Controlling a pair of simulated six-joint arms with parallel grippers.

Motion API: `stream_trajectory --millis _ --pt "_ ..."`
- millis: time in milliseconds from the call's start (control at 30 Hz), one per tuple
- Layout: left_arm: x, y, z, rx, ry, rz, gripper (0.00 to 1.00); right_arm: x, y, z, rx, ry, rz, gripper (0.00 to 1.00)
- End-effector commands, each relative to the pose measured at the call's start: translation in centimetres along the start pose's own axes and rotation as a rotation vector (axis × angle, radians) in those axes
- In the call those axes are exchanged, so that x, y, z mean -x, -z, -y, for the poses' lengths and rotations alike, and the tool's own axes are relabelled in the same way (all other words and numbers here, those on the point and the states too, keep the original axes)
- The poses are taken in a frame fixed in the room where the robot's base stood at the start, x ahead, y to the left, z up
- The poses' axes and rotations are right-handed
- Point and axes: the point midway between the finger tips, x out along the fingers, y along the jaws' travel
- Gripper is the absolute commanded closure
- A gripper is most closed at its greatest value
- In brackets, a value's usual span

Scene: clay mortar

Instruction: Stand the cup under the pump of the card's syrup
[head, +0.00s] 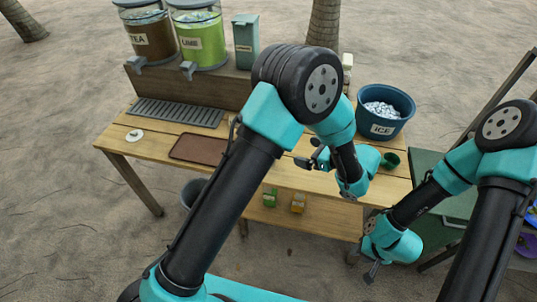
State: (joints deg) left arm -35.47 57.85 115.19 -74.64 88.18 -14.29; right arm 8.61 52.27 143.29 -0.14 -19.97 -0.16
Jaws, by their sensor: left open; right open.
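A small dark green cup (391,160) stands on the wooden counter at its right side, below the ice tub. My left gripper (309,160) is open above the counter, left of the cup and apart from it; its wrist hangs between them. My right gripper (371,273) is open and empty, low in front of the counter's right end. Part of a pale cream object (347,62) shows behind my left arm at the back; I cannot tell whether it is a syrup pump. No card can be made out, and my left arm hides much of the counter's back.
Tea (150,38) and lime (200,42) dispensers and a teal box (246,42) stand at the back left. A drip grate (178,113), brown tray (205,148) and white disc (134,135) lie on the counter. The ice tub (384,110) stands back right.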

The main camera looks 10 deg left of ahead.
Motion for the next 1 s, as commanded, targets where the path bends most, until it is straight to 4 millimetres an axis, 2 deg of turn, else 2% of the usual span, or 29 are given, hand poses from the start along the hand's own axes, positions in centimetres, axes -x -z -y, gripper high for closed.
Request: stream_trajectory --millis 167,267,800,1000 --pt "-0.4 0.0 0.0 0.002 -0.002 -0.001 0.00 0.0 0.0 0.0 0.000 0.000 0.000 0.57" --pt "-1.4 0.0 0.0 0.002 -0.003 -0.002 0.00 0.0 0.0 0.0 0.000 0.000 0.000 0.57" --pt "-10.4 0.0 -0.1 0.003 -0.005 -0.003 0.00 0.0 0.0 0.0 0.000 0.000 0.000 0.57" --pt "-12.2 0.0 0.0 0.003 -0.003 -0.003 0.00 0.0 0.0 0.0 0.000 0.000 0.000 0.57"
